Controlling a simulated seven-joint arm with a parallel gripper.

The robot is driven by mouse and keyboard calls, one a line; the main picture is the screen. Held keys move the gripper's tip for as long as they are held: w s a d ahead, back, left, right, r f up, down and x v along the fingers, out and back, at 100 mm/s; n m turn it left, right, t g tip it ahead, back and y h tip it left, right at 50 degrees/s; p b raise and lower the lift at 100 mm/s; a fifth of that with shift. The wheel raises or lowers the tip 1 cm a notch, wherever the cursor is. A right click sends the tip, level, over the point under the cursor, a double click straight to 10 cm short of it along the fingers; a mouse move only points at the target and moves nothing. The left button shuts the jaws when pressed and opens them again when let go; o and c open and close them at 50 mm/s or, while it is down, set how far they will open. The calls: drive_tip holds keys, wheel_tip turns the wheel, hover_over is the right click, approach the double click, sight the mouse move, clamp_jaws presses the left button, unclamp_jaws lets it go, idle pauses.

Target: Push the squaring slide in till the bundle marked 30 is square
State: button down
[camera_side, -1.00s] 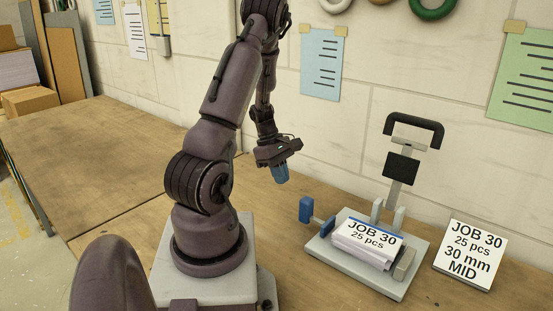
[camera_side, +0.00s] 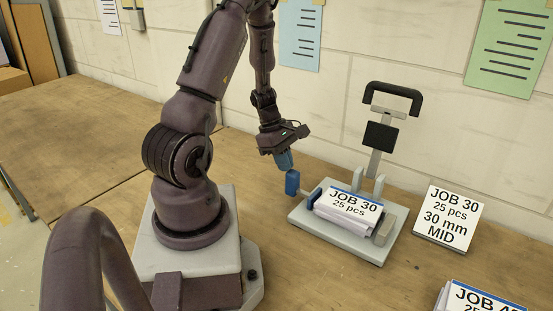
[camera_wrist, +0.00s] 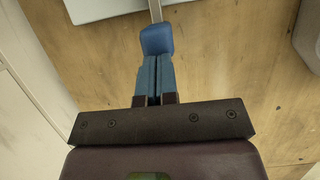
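The squaring slide has a blue knob (camera_side: 292,182) on a grey rod at the left of the stapler's pale base (camera_side: 372,249). The bundle marked JOB 30, 25 pcs (camera_side: 350,208) lies on that base, its sheets uneven along the lower edge.
The stapler's arm with its black handle (camera_side: 395,98) rises behind the bundle. Another marked stack (camera_side: 478,298) is cut off at the lower right. The wooden bench (camera_side: 290,270) is clear in front.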

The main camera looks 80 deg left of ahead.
drive_tip(key=shift+w+d, duration=1.15)
drive_tip(key=shift+d, duration=0.1)
drive_tip(key=s+a, duration=0.3)
wheel_tip(320, 180, up, 18)
drive_tip(key=m+g+y, duration=0.1)
drive_tip(key=m+y, duration=0.1)
drive_tip(key=m, duration=1.5)
hover_over(295, 173)
drive_tip(key=s+d, duration=0.2)
drive_tip(key=d, duration=0.7)
drive_tip(key=d+r+m+t, duration=0.1)
drive_tip(key=d+r+m, duration=0.3)
drive_tip(key=d+m, duration=0.1)
drive_tip(key=s+d+r+m+t+y, duration=0.1)
drive_tip(key=d+r+m+t, duration=0.1)
drive_tip(key=d+m, duration=0.3)
drive_tip(key=d+r, duration=0.1)
drive_tip(key=d, duration=0.2)
drive_tip(key=shift+d+r, duration=0.15)
drive_tip(key=shift+r, duration=0.25)
